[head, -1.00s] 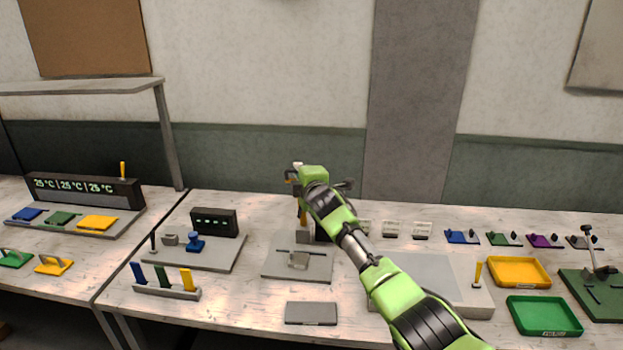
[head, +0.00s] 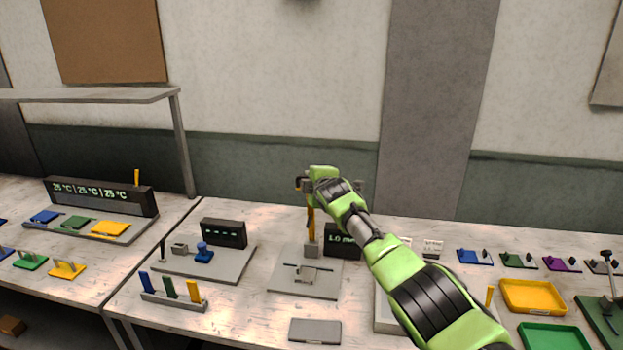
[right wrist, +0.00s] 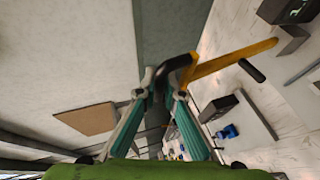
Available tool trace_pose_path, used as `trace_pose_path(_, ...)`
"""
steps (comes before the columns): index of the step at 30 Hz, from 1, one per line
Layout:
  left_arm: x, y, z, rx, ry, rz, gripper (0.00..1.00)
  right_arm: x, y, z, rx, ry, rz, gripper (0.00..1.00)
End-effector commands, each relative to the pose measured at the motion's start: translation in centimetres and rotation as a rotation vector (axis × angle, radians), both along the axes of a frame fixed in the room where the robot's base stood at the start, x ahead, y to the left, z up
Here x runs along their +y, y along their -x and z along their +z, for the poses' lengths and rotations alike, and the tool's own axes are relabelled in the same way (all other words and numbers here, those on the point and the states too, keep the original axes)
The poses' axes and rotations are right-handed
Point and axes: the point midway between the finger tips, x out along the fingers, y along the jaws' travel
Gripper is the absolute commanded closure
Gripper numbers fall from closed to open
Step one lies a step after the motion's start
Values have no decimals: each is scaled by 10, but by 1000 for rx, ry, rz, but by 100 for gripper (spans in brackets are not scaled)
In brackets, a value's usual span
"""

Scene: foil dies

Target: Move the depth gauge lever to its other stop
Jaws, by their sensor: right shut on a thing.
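The depth gauge stands on a grey base plate (head: 322,290) in the middle of the bench. Its yellow lever (head: 311,227) rises close to upright, and a dark display (head: 343,241) beside it is partly covered by my arm. My right gripper (head: 303,184) is at the lever's top end. In the right wrist view the yellow lever (right wrist: 232,62) runs to a black end (right wrist: 178,72), and the gripper's teal fingers (right wrist: 161,95) are shut on it. The exact contact is partly hidden. My left gripper is out of view.
Left of the gauge are a plate with a dark display (head: 223,233) and a rack of coloured tabs (head: 172,300). A grey slab (head: 315,330) lies in front. Yellow (head: 540,312) and green (head: 553,337) trays are at the right. Bare bench lies between these things.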

Motion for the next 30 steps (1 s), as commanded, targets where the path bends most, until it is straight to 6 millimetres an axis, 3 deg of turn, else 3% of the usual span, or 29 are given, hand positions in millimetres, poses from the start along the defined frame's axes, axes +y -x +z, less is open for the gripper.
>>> trace_pose_path(7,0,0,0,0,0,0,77,-2,-1,3,-5,5,-1,100)
trace_pose_path(9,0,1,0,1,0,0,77,-2,-1,3,-6,5,-1,76)
trace_pose_path(10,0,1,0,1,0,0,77,-2,-1,3,-6,5,-1,74)
trace_pose_path(30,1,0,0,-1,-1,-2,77,-3,7,4,-3,0,0,74)
